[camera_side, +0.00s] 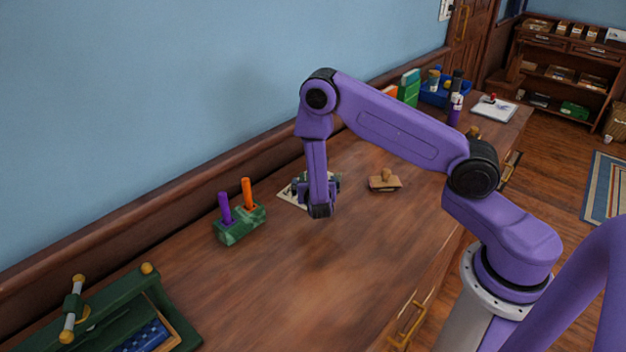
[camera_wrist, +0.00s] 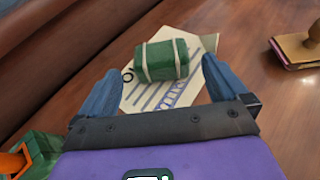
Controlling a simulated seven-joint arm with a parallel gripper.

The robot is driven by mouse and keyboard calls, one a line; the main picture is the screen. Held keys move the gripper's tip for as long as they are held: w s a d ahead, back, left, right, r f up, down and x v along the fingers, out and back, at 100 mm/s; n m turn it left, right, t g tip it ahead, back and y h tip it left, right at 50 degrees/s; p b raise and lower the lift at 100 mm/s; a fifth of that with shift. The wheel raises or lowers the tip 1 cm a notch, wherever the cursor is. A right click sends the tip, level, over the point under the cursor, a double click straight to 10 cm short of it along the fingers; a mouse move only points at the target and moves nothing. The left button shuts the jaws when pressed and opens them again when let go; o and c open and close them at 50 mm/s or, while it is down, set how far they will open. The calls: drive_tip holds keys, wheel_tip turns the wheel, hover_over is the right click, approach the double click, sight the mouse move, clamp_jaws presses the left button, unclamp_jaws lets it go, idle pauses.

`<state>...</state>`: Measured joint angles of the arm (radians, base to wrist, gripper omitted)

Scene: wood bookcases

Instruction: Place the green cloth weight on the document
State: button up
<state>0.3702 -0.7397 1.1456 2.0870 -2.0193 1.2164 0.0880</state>
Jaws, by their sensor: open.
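The green cloth weight (camera_wrist: 162,60) is a green bundle with pale straps. In the wrist view it lies on the upper part of the document (camera_wrist: 150,97), a pale sheet with blue writing. In the side view the document (camera_side: 288,198) shows beside my gripper, and the weight is mostly hidden behind the gripper. My gripper (camera_wrist: 165,88) is open, with its blue fingers apart and nothing between them. The weight lies just beyond the fingertips in the wrist view. My gripper (camera_side: 320,212) points down over the desk in the side view.
A green holder (camera_side: 240,226) with a purple and an orange stick stands left of the document. A wooden stamp (camera_side: 385,181) sits to the right. A green press (camera_side: 110,318) stands at the near left. A blue bin (camera_side: 440,92) is at the far end. The front desk surface is clear.

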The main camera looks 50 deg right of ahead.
drive_tip(key=v, duration=0.5)
drive_tip(key=shift+s+a+r, duration=0.1)
drive_tip(key=shift+s, duration=0.05)
drive_tip(key=s+a+r+m+g, duration=0.1)
drive_tip(key=s+r+m+g, duration=0.3)
drive_tip(key=s+r+m, duration=0.65)
drive_tip(key=s+a+r+m+g+y, duration=0.1)
drive_tip(key=s+a+r+y, duration=0.1)
drive_tip(key=s, duration=0.5)
drive_tip(key=s+a+r+m+g+y, duration=0.1)
drive_tip(key=s+a+r+g+y, duration=0.1)
drive_tip(key=s, duration=0.5)
drive_tip(key=s+a+r+m+g+y, duration=0.2)
drive_tip(key=s+a+r+y, duration=0.1)
drive_tip(key=s+y, duration=0.3)
drive_tip(key=shift+s+a+r, duration=0.3)
drive_tip(key=shift+s+a, duration=0.2)
drive_tip(key=shift+a, duration=0.25)
